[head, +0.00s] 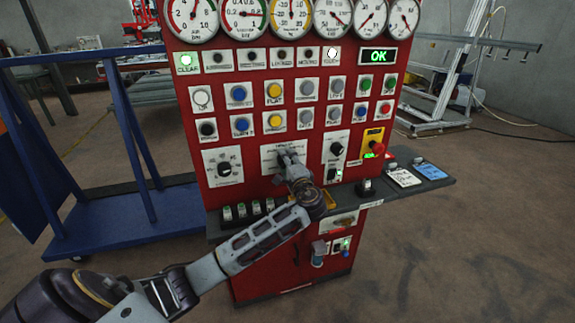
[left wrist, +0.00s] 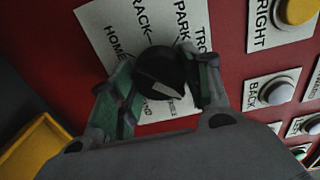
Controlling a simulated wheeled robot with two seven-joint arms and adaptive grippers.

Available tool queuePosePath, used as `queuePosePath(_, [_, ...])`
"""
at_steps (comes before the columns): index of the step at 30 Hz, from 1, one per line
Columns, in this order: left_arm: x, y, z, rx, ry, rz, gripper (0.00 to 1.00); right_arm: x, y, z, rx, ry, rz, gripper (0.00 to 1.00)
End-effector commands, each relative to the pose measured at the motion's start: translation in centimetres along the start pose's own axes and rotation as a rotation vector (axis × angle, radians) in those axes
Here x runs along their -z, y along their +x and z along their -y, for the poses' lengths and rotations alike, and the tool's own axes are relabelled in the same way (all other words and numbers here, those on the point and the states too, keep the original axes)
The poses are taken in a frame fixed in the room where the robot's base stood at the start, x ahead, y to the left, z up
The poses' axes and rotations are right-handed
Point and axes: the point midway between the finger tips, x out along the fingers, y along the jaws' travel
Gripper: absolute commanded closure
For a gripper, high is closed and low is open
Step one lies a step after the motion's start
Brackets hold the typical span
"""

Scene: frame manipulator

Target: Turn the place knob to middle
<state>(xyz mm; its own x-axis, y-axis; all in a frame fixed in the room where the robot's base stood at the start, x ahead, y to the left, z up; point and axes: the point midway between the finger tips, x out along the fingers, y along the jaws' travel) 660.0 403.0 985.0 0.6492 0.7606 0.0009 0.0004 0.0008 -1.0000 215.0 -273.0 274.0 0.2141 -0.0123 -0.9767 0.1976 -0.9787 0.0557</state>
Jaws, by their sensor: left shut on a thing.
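The red control panel (head: 258,92) stands upright in the head view. My left gripper (head: 291,158) is at a white label plate (head: 268,155) in the panel's lower middle. In the left wrist view the plate (left wrist: 110,30) carries words such as HOME, RACK and PARK around a round black knob (left wrist: 160,72). My left gripper's green-grey fingers (left wrist: 158,62) are shut on this knob, one on each side. A pale mark shows on the knob; its exact setting is hard to read. The gripper hides the knob in the head view. My right gripper is out of view.
Another black selector knob (head: 224,169) is left of the gripper. A smaller knob (head: 337,148) and a red emergency button (head: 377,148) are to its right. A dark shelf (head: 425,186) juts out below. A blue cart (head: 110,225) stands at left.

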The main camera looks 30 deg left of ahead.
Motion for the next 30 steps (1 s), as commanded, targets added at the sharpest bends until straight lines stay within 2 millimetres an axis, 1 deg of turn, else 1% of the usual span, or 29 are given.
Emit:
queuePosePath(9, [-0.01, -0.01, -0.15, -0.003, 0.001, 0.000, 0.76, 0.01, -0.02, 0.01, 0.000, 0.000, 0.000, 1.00])
queuePosePath(10, [0.00, -0.01, -0.15, -0.003, 0.001, 0.000, 0.49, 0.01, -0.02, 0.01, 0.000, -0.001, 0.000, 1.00])
queuePosePath(12, [0.00, -0.01, -0.14, -0.003, 0.001, 0.000, 0.40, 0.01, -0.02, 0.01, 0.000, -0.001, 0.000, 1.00])
queuePosePath(15, [0.00, -0.01, -0.11, -0.002, 0.001, 0.000, 0.30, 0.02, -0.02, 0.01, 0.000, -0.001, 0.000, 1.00])
queuePosePath(26, [0.01, -0.09, -0.03, -0.001, 0.000, 0.000, 0.30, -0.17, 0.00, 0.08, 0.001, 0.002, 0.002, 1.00])
queuePosePath(30, [0.04, -0.64, -0.03, -0.001, 0.000, -0.001, 0.30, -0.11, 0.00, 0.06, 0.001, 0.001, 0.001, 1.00])
